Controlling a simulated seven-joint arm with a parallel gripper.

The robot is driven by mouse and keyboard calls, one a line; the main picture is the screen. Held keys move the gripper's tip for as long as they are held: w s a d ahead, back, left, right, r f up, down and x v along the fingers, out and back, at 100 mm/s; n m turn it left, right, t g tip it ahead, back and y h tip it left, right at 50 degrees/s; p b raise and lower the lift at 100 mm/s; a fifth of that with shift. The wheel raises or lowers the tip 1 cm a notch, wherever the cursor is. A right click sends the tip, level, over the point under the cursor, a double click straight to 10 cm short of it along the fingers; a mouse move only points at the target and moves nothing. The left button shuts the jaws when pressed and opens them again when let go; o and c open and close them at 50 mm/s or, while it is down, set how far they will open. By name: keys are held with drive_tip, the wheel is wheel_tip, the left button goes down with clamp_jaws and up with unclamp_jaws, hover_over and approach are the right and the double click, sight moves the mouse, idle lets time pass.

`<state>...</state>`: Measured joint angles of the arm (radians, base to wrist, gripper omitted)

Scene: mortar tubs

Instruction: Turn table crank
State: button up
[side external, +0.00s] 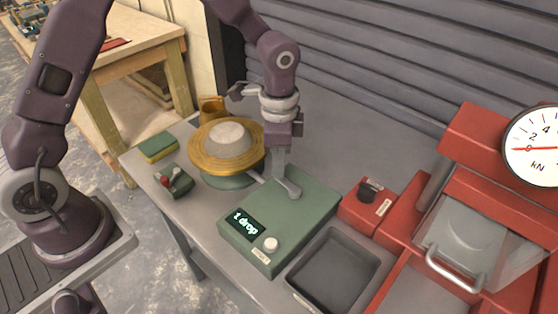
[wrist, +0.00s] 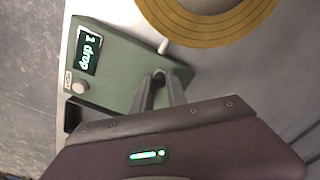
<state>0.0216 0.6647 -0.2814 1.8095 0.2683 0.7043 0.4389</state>
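The flow table has a gold disc (side external: 205,155) with a low grey mortar mound (side external: 229,137) on it; part of the disc shows in the wrist view (wrist: 215,25). Beside it is a green drive box (side external: 262,248) whose display (side external: 245,222) reads "1 drop". The grey crank (side external: 291,190) lies over the box top, near the shaft side. My gripper (side external: 281,178) points down at the crank, fingers close together (wrist: 159,78). The fingers hide most of the crank in the wrist view, so I cannot tell whether they grip its knob.
A white knob (side external: 271,243) is on the box. A dark tray (side external: 333,270) and a red press with a dial (side external: 535,147) stand to the right. A sponge (side external: 158,147), a small green control (side external: 175,181) and a brass cup (side external: 211,107) sit around the disc.

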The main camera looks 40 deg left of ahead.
drive_tip(key=o, duration=0.4)
drive_tip(key=shift+r, duration=0.1)
wheel_tip(320, 180, up, 7)
drive_tip(key=shift+f, duration=0.1)
idle(0.4)
